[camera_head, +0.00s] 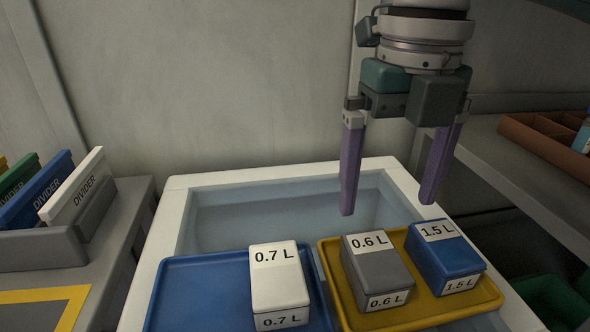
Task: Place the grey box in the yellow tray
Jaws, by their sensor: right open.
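The grey box (377,273), labelled 0.6 L, sits in the left part of the yellow tray (485,300). A blue box (445,260), labelled 1.5 L, sits beside it in the same tray, to the right. My right gripper (391,206) hangs above and behind the two boxes, pointing down. Its purple fingers are spread wide with nothing between them, apart from the grey box. My left gripper is not in view.
A blue tray (195,290) lies left of the yellow one and holds a white 0.7 L box (278,284). Both trays rest over a pale-rimmed basin (280,176). Upright dividers (72,190) stand at left. A brown compartment tray (540,140) is on the right shelf.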

